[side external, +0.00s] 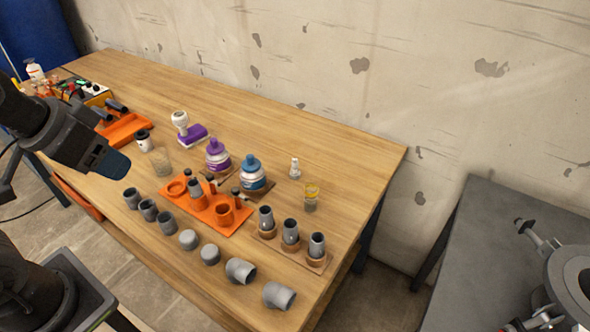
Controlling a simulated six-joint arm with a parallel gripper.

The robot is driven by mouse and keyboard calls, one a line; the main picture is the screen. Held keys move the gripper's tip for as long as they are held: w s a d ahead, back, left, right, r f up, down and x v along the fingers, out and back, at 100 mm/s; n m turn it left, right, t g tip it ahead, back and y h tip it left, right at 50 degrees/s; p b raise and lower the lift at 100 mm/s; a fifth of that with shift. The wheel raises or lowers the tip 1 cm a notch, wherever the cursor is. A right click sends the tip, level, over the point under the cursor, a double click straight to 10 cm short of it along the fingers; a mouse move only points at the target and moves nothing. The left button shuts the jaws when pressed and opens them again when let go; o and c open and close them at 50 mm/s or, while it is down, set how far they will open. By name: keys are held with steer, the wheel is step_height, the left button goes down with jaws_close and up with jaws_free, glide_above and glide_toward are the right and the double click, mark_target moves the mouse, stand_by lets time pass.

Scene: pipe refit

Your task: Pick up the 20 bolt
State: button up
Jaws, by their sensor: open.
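I cannot tell which thing is the 20 bolt; no label or number is readable at this size. Small dark upright pieces stand on the orange fixture plate (222,221) in the middle of the table, next to grey and orange ring-like parts. My gripper (112,163) is at the left, above the table's near-left edge, well apart from the fixture plate. It is open, with nothing visible in it, though its fingers are hard to make out.
Several grey pipe fittings (241,271) line the near edge. Three grey fittings stand on a brown holder (267,233). A purple-capped bottle (217,154) and a blue-capped bottle (252,172) stand behind the plate, with a glass beaker (161,161) at left. The table's back right is clear.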

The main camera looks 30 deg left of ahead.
steer(key=shift+c, duration=0.4)
steer(key=w+r+n+g, duration=0.1)
steer(key=w+r+n, duration=0.5)
steer(key=w, duration=0.8)
steer(key=n+g, duration=0.5)
steer(key=n, duration=0.9)
glide_above(295, 159)
step_height(295, 159, down, 21)
steer(key=f, duration=0.8)
steer(key=shift+w, duration=0.25)
steer(key=shift+s+f, duration=0.15)
steer(key=shift+f, duration=1.2)
steer(key=shift+s+f, duration=0.1)
steer(key=shift+f, duration=1.2)
